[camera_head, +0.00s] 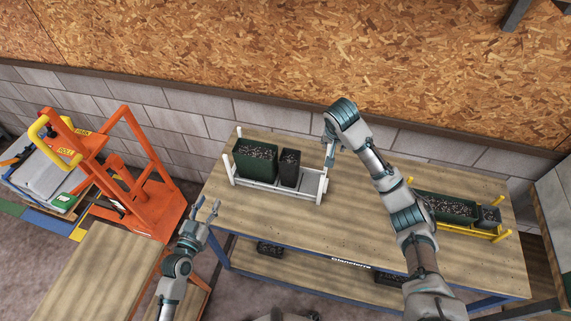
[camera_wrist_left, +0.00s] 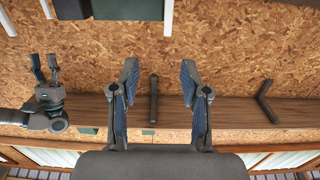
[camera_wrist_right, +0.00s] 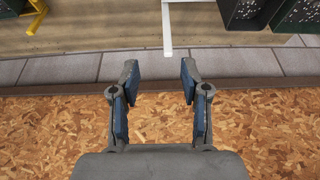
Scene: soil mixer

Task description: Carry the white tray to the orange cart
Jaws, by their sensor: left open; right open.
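The white tray (camera_head: 270,186) sits on the wooden table, with upright posts at its ends and a green and a dark planter box of soil in it. The orange cart (camera_head: 150,205) stands left of the table. My left gripper (camera_head: 207,213) is open and empty near the table's left front edge, apart from the tray. It also shows open in the left wrist view (camera_wrist_left: 159,75). My right gripper (camera_head: 329,152) is beside the tray's right end; its fingers are partly hidden. In the right wrist view it is open (camera_wrist_right: 161,72), with a white tray post (camera_wrist_right: 167,30) just beyond the fingertips.
A yellow tray (camera_head: 485,233) with planters stands at the table's right. The wooden table (camera_head: 340,235) is bare in front of the white tray. A wooden surface (camera_head: 105,275) lies at front left. A block wall (camera_head: 190,122) runs behind. Dark boxes (camera_head: 270,248) sit on the lower shelf.

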